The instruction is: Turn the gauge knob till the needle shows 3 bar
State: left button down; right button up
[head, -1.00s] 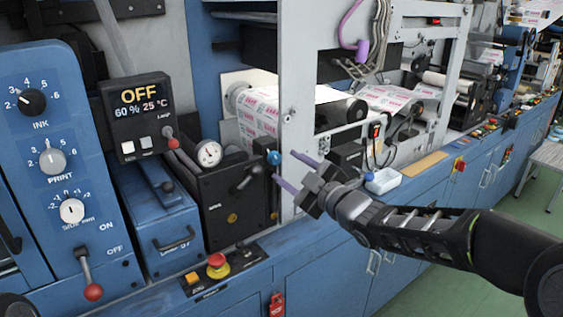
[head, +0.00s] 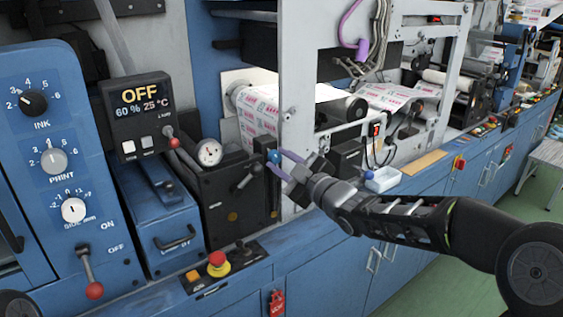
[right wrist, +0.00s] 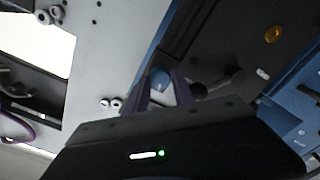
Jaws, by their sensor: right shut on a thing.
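The pressure gauge (head: 209,153) is a small round white dial on top of a black box. Its needle is too small to read. The blue gauge knob (head: 273,156) sticks out at the right end of that box. My right gripper (head: 277,163) has its two purple fingers around the knob and is shut on it. In the right wrist view the blue knob (right wrist: 160,80) shows between the fingers, partly hidden by them. My left gripper is not in view.
A black lever (head: 248,177) sits just left of the knob on the box front. A grey upright plate (head: 297,100) stands close behind the gripper. A red emergency button (head: 217,258) lies below. A display reading OFF (head: 140,105) stands at the upper left.

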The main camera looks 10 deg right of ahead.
grip_shut()
jog(key=shift+m, duration=0.3)
jog(key=m, duration=0.4)
jog(key=shift+p, duration=0.3)
jog(key=m+p, duration=0.1)
jog(key=m, duration=0.4)
dwell(0.5)
jog(key=o, duration=0.8)
grip_release()
jog(key=shift+c, duration=0.2)
